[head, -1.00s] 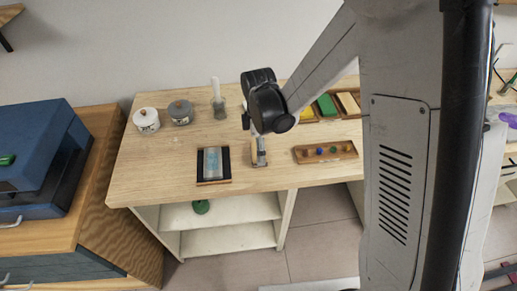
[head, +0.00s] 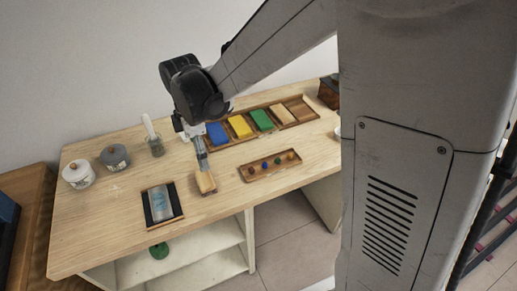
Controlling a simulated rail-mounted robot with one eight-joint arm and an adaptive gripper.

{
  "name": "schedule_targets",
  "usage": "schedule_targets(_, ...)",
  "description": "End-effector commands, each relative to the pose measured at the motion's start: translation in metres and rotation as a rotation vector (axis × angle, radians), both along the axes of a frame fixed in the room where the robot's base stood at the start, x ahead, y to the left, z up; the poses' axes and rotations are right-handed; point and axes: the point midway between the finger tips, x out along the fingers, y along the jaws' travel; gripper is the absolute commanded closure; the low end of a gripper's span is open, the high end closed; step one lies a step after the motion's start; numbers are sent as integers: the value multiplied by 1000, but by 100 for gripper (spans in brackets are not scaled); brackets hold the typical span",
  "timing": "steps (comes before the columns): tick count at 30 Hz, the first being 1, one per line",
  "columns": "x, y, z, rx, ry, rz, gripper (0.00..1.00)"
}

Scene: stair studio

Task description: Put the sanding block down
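A pale tan block with a brown lower edge (head: 206,183), which looks like the sanding block, is near the front of the wooden table (head: 110,225). It lies between a dark-framed panel with a pale blue-grey strip (head: 162,205) and a small tray of coloured balls (head: 247,176). My gripper (head: 203,166) points down from behind, its tip at the far end of the block. The fingers are small and seen edge-on, so I cannot tell whether they hold the block or are apart from it.
A long wooden tray (head: 303,108) behind holds blue (head: 217,134), yellow (head: 240,126), green (head: 262,119) and tan (head: 284,114) blocks, with a bare compartment at its right end.

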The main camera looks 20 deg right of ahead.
Motion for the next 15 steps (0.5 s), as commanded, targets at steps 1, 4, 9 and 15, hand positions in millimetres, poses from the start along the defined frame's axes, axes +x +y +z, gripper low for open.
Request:
schedule_targets(1, -4, -6, 7, 4, -12, -34, 16)
schedule_targets(4, -14, -20, 26, 19, -50, -141, 16)
schedule_targets(9, -38, -47, 59, 59, -129, -370, 16)
schedule_targets(15, -69, -77, 89, 124, -218, -637, 16)
